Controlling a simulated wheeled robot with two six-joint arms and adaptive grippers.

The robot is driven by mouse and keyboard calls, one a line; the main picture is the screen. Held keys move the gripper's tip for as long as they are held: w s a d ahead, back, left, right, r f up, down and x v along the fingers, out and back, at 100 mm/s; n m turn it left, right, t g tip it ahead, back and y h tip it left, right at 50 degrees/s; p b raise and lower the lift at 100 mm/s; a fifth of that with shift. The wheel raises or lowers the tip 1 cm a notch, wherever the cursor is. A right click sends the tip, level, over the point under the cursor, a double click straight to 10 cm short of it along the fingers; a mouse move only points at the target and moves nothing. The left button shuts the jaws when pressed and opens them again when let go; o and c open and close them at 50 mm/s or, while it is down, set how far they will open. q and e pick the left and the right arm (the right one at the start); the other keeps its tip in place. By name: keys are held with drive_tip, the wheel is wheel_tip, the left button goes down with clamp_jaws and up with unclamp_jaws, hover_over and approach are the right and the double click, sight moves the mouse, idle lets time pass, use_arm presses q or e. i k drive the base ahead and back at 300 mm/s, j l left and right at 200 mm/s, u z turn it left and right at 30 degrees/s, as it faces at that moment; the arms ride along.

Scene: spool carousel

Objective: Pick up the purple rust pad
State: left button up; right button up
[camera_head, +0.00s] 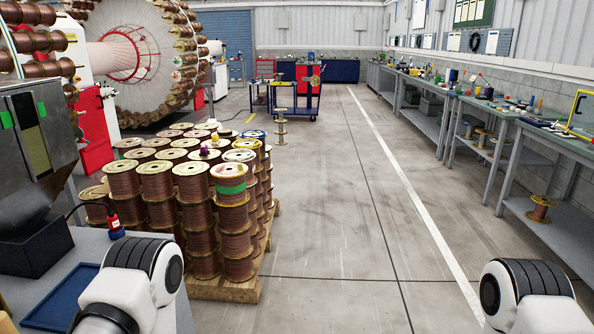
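I cannot make out a purple rust pad for sure. A small purple item (205,151) sits on top of one of the copper spools in the stack left of centre; it is too small to tell what it is. Neither gripper shows. Only a white and black joint of each of my arms is in view, at the lower left and lower right edges.
Copper wire spools (155,180) stand stacked on a wooden pallet (228,288). A blue cart (297,98) stands ahead. Workbenches (510,118) line the right wall; the middle floor is clear.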

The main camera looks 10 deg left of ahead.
sight(203, 150)
drive_tip(key=i, duration=0.6)
drive_tip(key=i+z, duration=0.15)
drive_tip(key=i, duration=0.5)
drive_tip(key=i+j, duration=0.15)
drive_tip(key=i, duration=0.45)
drive_tip(key=i+j+z, duration=0.1)
drive_tip(key=i, duration=0.55)
drive_tip(key=i+l, duration=0.15)
drive_tip(key=i, duration=0.5)
drive_tip(key=i+l+u, duration=0.15)
drive_tip(key=i, duration=0.5)
